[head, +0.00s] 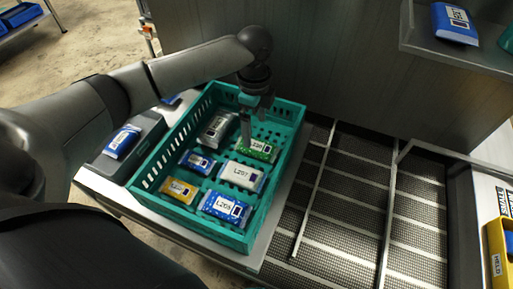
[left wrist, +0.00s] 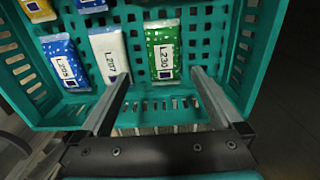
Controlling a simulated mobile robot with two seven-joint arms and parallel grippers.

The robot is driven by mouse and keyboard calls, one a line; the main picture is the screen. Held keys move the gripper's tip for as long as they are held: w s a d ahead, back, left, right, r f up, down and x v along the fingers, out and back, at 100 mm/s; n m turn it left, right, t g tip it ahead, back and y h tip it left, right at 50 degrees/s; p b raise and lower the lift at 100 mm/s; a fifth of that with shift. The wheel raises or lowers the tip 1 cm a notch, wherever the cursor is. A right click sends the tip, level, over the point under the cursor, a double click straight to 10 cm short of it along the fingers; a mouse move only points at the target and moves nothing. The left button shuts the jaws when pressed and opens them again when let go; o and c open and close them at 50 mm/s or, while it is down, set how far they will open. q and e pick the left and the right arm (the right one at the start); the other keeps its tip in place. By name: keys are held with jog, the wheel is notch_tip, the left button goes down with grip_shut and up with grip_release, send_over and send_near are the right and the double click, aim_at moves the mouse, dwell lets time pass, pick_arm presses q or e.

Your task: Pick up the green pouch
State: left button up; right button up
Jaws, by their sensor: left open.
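The green pouch (head: 262,151) has white dots and a white label reading L230. It lies in the far right part of the teal crate (head: 154,204). My left gripper (head: 246,138) is over the crate at the pouch's left end, fingers pointing down. In the left wrist view the green pouch (left wrist: 163,52) shows between the two spread fingers of my open left gripper (left wrist: 160,74). The jaws hold nothing. I cannot tell how far the fingertips are above the pouch. My right gripper is not in view.
Beside it in the crate lie a white pouch L207 (head: 241,175), a blue pouch (head: 226,207), a yellow pouch (head: 179,190) and a grey pouch (head: 216,130). A grey tray with a blue pouch (head: 122,141) stands left. A mesh conveyor (head: 350,190) lies right.

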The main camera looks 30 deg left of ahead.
aim_at(257, 145)
pick_arm(q)
notch_tip(257, 145, down, 3)
jog(key=shift+r, duration=0.2)
jog(key=shift+w+f+b, duration=0.1)
jog(key=shift+f+b, duration=0.2)
jog(key=shift+f, duration=0.15)
jog(key=f, duration=0.2)
jog(key=f+b, duration=0.1)
jog(key=f, duration=0.1)
jog(key=shift+w+f, duration=0.2)
jog(key=shift+f, duration=0.2)
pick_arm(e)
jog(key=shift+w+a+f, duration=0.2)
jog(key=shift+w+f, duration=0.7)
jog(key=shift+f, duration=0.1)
pick_arm(q)
jog(key=shift+c, duration=1.2)
jog(key=shift+r, duration=0.1)
jog(key=c, duration=1.1)
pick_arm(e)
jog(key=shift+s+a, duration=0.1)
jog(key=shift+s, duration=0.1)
pick_arm(q)
jog(key=shift+r, duration=0.1)
